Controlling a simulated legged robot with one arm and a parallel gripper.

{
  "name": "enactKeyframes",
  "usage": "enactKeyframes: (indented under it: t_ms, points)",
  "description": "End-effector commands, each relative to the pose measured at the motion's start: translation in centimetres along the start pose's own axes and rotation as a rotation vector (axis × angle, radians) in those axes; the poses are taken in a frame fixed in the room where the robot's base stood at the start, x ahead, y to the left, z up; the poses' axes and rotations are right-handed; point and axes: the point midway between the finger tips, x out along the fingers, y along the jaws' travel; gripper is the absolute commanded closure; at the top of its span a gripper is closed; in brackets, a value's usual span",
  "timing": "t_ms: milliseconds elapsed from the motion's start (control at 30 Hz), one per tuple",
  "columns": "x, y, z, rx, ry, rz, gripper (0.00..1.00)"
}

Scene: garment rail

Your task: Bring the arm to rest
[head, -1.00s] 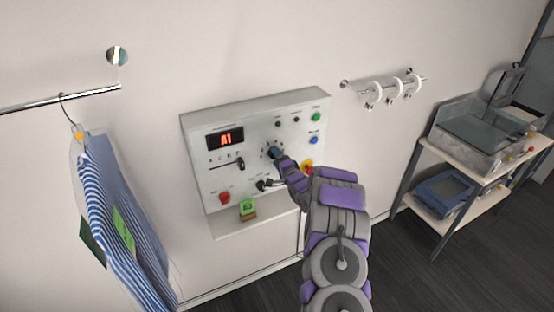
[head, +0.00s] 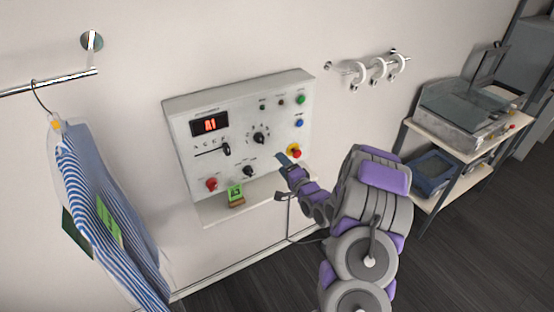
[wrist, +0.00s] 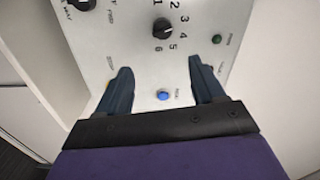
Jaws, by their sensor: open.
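My gripper (head: 284,165) is in front of the lower right part of a white control panel (head: 240,105) on the wall. In the wrist view my gripper (wrist: 160,92) has its two dark fingers spread apart with nothing between them. Past the fingertips are a black numbered knob (wrist: 163,29) and a blue button (wrist: 162,96), both apart from the fingers. In the head view the numbered dial (head: 260,137) is uncovered. My arm bends up from the lower right of the head view.
A striped garment (head: 105,200) in a clear cover hangs from a rail (head: 50,84) at left. White rings (head: 377,70) hang on a bar at right.

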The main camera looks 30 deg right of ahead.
Motion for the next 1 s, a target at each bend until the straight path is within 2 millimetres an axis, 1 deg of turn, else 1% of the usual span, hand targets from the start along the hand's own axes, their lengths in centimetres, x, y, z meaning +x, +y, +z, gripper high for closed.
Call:
enactKeyframes:
  t_ms: [33, 200, 767, 867, 1000]
  points:
    - [-0.6, 0.0, -0.1, 0.0, 0.002, 0.0, 0.32]
    - [-1.6, 0.0, 0.0, 0.001, 0.001, 0.001, 0.32]
    - [-1.7, 0.0, 0.0, -0.002, -0.001, 0.002, 0.32]
    - [-1.5, -0.1, 0.4, -0.029, -0.01, 0.024, 0.32]
    - [-1.0, 0.2, 2.0, -0.144, -0.047, 0.132, 0.32]
